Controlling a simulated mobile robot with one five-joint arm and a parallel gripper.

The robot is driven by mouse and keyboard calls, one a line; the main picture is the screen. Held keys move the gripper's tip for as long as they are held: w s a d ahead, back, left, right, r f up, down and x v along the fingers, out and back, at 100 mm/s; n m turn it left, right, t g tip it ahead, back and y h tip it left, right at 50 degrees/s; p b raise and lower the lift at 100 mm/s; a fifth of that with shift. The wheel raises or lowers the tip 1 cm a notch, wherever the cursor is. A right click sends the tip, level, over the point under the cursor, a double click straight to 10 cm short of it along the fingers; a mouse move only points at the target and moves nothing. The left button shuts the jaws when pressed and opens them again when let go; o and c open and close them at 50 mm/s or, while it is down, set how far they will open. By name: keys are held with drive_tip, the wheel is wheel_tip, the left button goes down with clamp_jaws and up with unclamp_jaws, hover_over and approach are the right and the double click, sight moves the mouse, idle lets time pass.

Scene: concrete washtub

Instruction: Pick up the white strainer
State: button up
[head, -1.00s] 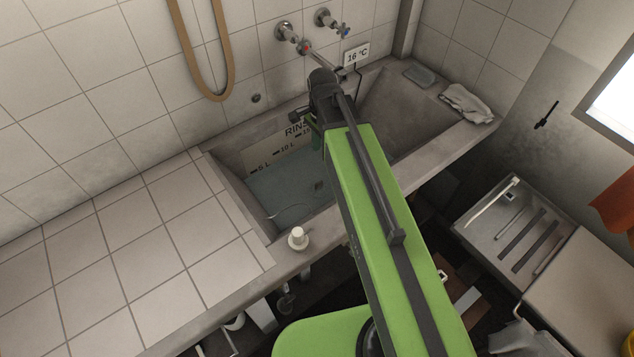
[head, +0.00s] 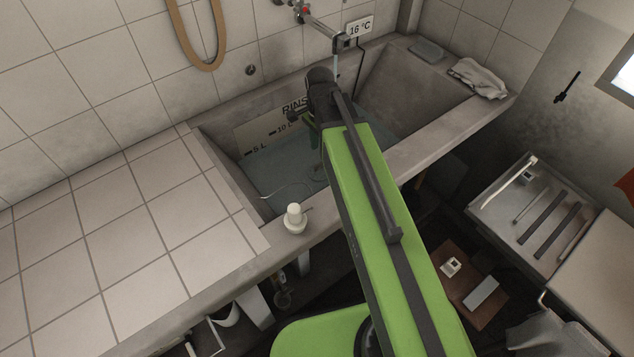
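A small white knobbed piece (head: 294,218), which looks like the white strainer, stands upright on the front rim of the concrete washtub (head: 445,130). A thin pale line arcs over the water near it; I cannot tell whether they are joined. My gripper (head: 312,124) is out over the tub, beyond the white piece and apart from it. My own arm and wrist hide most of the gripper, so its fingers and anything between them do not show clearly.
The tap (head: 325,28) reaches over the tub. A grey cloth (head: 478,77) lies on the right rim. The tiled counter (head: 110,240) at left is clear. A metal drainer (head: 535,215) stands at right.

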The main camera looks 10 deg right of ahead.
sight(319, 164)
wheel_tip(319, 164, down, 9)
drive_tip(key=b, duration=0.7)
drive_tip(key=shift+a+f, duration=0.1)
drive_tip(key=shift+f, duration=0.05)
drive_tip(key=shift+r, duration=0.2)
clamp_jaws()
